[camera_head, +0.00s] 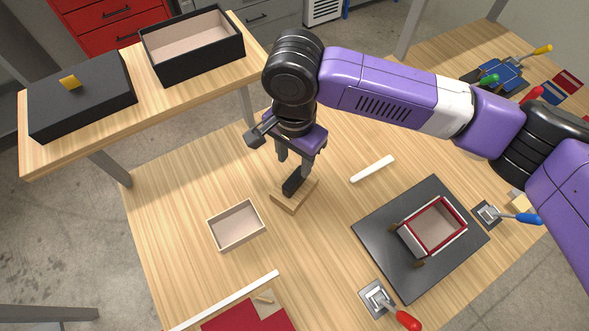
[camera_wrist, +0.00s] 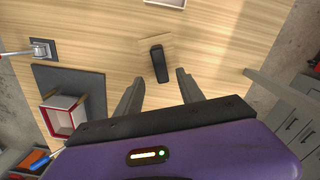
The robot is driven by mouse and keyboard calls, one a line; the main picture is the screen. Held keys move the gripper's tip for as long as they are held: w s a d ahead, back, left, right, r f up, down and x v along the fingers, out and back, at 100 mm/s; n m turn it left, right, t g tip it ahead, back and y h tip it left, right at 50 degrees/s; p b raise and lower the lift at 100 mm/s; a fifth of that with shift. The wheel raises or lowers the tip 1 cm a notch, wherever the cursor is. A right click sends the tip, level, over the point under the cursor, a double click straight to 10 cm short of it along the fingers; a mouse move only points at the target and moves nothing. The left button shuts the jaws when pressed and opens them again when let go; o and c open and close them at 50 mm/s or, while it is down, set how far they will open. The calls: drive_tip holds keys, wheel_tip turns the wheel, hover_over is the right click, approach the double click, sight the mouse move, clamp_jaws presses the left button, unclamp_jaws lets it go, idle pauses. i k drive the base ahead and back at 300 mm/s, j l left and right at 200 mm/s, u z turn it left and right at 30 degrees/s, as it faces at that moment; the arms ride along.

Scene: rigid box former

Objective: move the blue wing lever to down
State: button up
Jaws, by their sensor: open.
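The blue wing lever (camera_head: 526,218) has a blue handle on a small metal base at the right edge of the dark plate. Its handle points outward, to the right; I cannot tell its exact tilt. My gripper (camera_head: 294,162) is open and empty, pointing down above a black upright block (camera_head: 293,183) on a wooden base, far left of the lever. In the wrist view the block (camera_wrist: 159,62) lies just beyond my open fingers (camera_wrist: 160,84).
The dark plate (camera_head: 378,235) carries a red-edged box (camera_head: 401,226). A red-handled lever (camera_head: 404,319) stands at its front side. An open tray (camera_head: 213,237) and a white bar (camera_head: 372,169) lie on the table. Tools (camera_head: 503,73) lie at the back right.

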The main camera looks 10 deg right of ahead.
sight(528, 218)
drive_tip(key=k, duration=1)
